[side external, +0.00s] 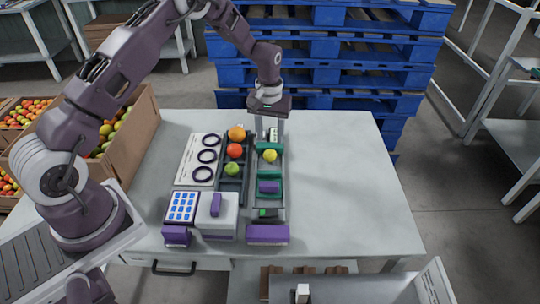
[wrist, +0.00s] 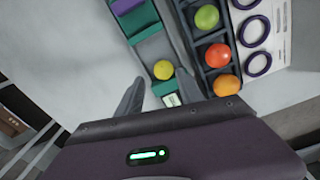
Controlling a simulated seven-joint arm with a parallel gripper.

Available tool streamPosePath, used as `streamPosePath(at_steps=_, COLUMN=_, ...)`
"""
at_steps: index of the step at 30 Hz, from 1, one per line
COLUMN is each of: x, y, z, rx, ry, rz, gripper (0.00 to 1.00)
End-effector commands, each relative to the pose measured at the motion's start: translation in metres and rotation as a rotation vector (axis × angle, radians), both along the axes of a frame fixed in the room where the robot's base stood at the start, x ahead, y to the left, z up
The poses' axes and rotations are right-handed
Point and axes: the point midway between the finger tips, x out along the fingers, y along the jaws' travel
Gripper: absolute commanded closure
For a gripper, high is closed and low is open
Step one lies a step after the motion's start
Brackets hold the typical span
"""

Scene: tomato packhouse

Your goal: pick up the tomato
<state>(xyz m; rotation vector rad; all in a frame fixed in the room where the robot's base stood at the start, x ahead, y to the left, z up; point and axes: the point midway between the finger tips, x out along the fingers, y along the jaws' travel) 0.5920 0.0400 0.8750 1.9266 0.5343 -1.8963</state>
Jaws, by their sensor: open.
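In the wrist view the yellow tomato (wrist: 163,70) appears between and just beyond my fingertips. My gripper (side external: 269,136) is open and empty, pointing down at the far end of that tray, behind the yellow tomato; its fingers also show in the wrist view (wrist: 161,82). Contact cannot be told. In the neighbouring compartment tray (side external: 246,184) lie an orange tomato (side external: 236,134), a red tomato (side external: 235,151) and a green tomato (side external: 232,169), in a row.
A white board with dark rings (side external: 207,156) lies left of the trays. A keypad device (side external: 182,206) and grey box (side external: 217,212) stand in front. The table's right side is clear.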

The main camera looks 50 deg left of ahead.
Motion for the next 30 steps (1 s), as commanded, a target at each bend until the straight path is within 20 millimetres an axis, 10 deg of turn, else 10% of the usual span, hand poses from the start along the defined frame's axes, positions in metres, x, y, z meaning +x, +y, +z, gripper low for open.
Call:
streamPosePath(at_steps=15, x=0.008, y=0.010, z=-0.087, rx=-0.003, ry=0.016, rz=0.015, gripper=0.56)
streamPosePath(at_steps=22, x=0.009, y=0.010, z=-0.091, rx=-0.002, ry=0.015, rz=0.015, gripper=0.56)
streamPosePath(at_steps=30, x=0.009, y=0.010, z=-0.090, rx=-0.002, ry=0.015, rz=0.014, gripper=0.81)
